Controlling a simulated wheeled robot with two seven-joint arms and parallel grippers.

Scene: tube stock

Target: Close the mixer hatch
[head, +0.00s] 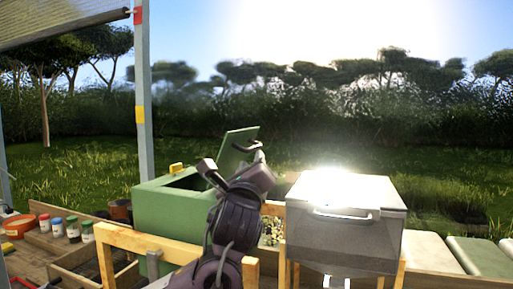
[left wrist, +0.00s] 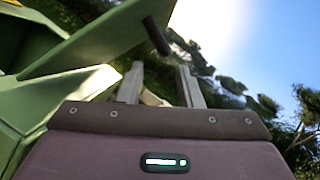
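The mixer looks like the green box (head: 165,207) left of centre in the head view. Its green hatch (head: 238,143) stands raised and tilted at the box's right side. In the left wrist view the hatch (left wrist: 100,45) crosses the upper left, with a dark bar handle (left wrist: 157,36) sticking out from it. My left gripper (head: 228,165) is at the hatch, in front of it and partly hiding it and the box. In the left wrist view its two grey fingers (left wrist: 160,85) are spread, with nothing seen held between them. The handle appears beyond the fingertips; contact cannot be told. My right gripper is not in view.
A shiny metal box (head: 345,222) with a front handle stands close on the right of my left arm. A wooden frame (head: 135,240) stands in front of the mixer. Several small jars (head: 72,229) and an orange bowl (head: 18,226) are at the left. A grey post (head: 144,90) rises behind.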

